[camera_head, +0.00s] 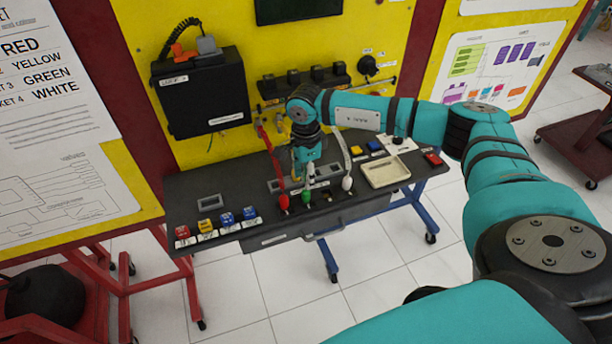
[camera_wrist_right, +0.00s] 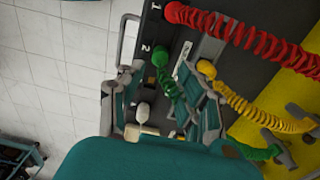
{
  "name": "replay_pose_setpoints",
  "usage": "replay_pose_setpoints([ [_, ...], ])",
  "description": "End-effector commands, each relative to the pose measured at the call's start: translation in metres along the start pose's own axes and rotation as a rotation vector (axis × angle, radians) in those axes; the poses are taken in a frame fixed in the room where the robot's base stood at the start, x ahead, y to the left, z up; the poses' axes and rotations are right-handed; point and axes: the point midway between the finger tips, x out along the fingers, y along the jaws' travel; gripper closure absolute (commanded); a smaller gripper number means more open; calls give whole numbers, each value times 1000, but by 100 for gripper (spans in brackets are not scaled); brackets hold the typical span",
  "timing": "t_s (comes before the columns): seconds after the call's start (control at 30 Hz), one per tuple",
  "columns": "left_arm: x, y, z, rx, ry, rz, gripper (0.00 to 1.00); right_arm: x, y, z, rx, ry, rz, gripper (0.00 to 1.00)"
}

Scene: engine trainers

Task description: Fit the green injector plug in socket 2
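The green injector plug (camera_head: 306,196) stands at the front row on the dark bench, beside the red plug (camera_head: 283,201). In the right wrist view the green plug (camera_wrist_right: 160,57) is next to the printed 2, with its coiled green cable trailing down and right. Whether it is fully seated cannot be told. My right gripper (camera_head: 308,170) is over the bench just behind it. In the wrist view its fingers (camera_wrist_right: 165,90) are spread to either side of the green cable, apart from the plug. The socket is hidden under the plug. My left gripper is out of view.
The red plug (camera_wrist_right: 173,12) is by the printed 1. The yellow plug (camera_wrist_right: 207,69) and white plug (camera_wrist_right: 143,108) are close to my fingers. A cream tray (camera_head: 385,171) and several coloured blocks (camera_head: 210,226) lie on the bench. A black box (camera_head: 200,95) hangs behind.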

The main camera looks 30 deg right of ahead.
Motion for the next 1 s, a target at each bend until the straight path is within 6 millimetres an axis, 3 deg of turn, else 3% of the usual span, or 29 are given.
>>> replay_pose_setpoints([
  [0.23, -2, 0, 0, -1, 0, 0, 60, -3, 0, 0, 0, 0, 1, 65],
  [0.47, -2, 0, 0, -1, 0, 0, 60, -3, 0, 0, 0, 0, 1, 38],
  [0.77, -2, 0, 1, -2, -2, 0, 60, -6, 0, 0, 0, 0, 0, 38],
  [1.0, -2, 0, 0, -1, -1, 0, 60, -42, -1, 0, 0, -1, -4, 38],
])
